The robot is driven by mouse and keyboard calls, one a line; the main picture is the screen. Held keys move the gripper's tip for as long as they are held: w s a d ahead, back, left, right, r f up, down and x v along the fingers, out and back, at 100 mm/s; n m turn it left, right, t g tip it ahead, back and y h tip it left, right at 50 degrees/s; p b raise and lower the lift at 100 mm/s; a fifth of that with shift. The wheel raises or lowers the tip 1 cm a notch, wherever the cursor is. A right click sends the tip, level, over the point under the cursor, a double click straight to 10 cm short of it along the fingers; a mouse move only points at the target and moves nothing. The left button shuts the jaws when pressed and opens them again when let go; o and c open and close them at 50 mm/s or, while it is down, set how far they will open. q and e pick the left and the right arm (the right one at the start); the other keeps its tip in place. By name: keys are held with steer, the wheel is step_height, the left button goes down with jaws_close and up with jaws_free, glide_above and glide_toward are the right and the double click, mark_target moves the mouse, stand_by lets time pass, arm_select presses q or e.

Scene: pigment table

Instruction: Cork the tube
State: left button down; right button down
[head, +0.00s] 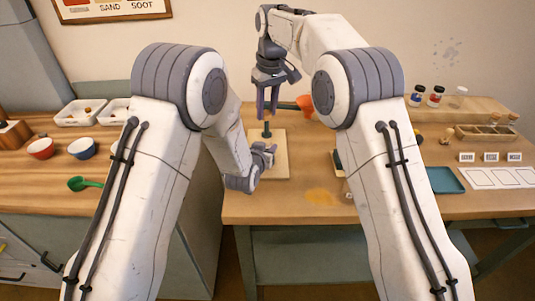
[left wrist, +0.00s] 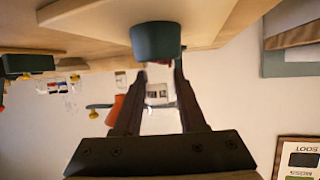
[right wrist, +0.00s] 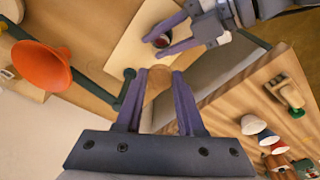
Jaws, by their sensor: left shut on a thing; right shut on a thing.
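My left gripper (head: 264,158) is low over the pale board (head: 282,172), shut on the clear tube. In the left wrist view the tube (left wrist: 158,95) is between the fingers, with a label and dark red contents. A dark teal round block (left wrist: 155,42) is at its lower end; I cannot tell whether the tube sits in it. The right wrist view shows the tube's round mouth (right wrist: 161,41) between the left fingers. My right gripper (head: 268,104) points down above and behind the left one. It is shut on a small brownish piece, seemingly the cork (right wrist: 158,84), apart from the tube.
An orange funnel (head: 305,103) on a dark stand arm is just right of my right gripper. Bowls (head: 41,148) and white trays (head: 78,113) are at the left. Jars (head: 436,96), a wooden rack (head: 487,132) and a teal tray (head: 445,180) are at the right.

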steer(key=shift+f, duration=0.1)
stand_by(0.3)
steer(key=shift+s+f, duration=0.1)
steer(key=shift+f, duration=2.25)
steer(key=shift+f, duration=0.9)
steer(key=shift+d+f, duration=0.1)
steer(key=shift+f, duration=0.75)
steer(key=shift+r, duration=0.45)
steer(key=shift+s+f, duration=0.1)
steer(key=shift+f, duration=0.6)
stand_by(0.8)
steer(key=shift+r, duration=0.5)
